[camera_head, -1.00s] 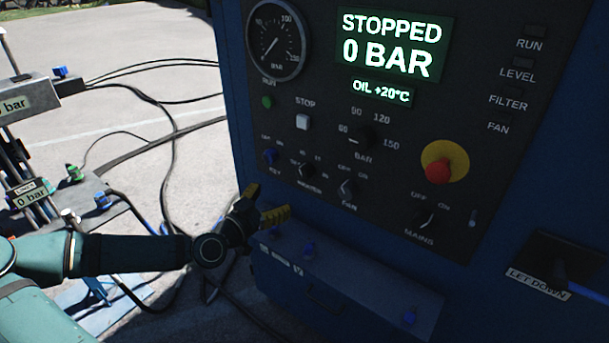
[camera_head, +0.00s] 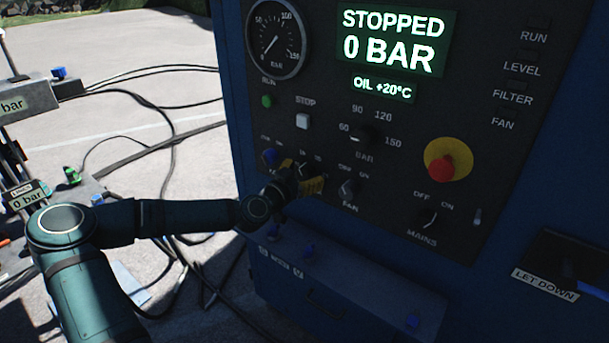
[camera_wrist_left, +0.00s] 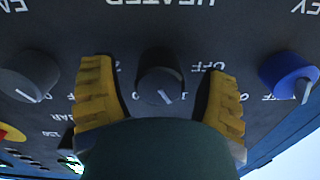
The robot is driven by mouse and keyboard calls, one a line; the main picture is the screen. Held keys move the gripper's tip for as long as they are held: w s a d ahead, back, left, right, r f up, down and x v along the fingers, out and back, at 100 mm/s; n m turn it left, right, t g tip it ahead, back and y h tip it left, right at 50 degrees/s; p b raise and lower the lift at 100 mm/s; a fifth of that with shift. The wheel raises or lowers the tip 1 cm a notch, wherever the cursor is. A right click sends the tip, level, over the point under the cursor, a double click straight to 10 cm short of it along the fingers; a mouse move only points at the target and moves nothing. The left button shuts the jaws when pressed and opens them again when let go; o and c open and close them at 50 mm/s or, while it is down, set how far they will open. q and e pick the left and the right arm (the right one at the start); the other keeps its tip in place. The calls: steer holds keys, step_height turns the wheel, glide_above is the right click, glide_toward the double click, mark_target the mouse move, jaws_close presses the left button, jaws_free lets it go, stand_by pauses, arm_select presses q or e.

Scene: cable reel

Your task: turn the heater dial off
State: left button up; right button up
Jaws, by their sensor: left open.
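The heater dial (camera_wrist_left: 160,80) is a dark round knob on the black panel, seen upside down in the left wrist view. Its white pointer mark aims down and slightly right there, not at the OFF label (camera_wrist_left: 208,67) up and to the right. My left gripper (camera_wrist_left: 161,95) is open, with one yellow finger on each side of the dial. Gaps show between fingers and dial, so it is not gripped. In the head view my left gripper (camera_head: 301,176) is at the panel's lower left and partly hides the dial. My right gripper is not in view.
The grey fan knob (camera_head: 348,188) and the blue key knob (camera_head: 269,157) flank the heater dial closely. A red emergency button (camera_head: 440,167) is farther right. A blue box (camera_head: 340,275) juts out below the panel. Cables lie on the ground at left.

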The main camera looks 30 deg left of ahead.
arm_select(q)
steer(key=c, duration=1.2)
steer(key=shift+r+n, duration=0.1)
steer(key=shift+n, duration=0.3)
steer(key=shift+c, duration=0.2)
steer(key=n+p, duration=0.1)
steer(key=n, duration=0.4)
steer(key=shift+n, duration=0.3)
steer(key=n+p, duration=0.1)
steer(key=n, duration=0.4)
steer(key=shift+w, duration=0.1)
steer(key=shift+n, duration=0.4)
steer(key=o, duration=1.2)
steer(key=shift+o, duration=0.2)
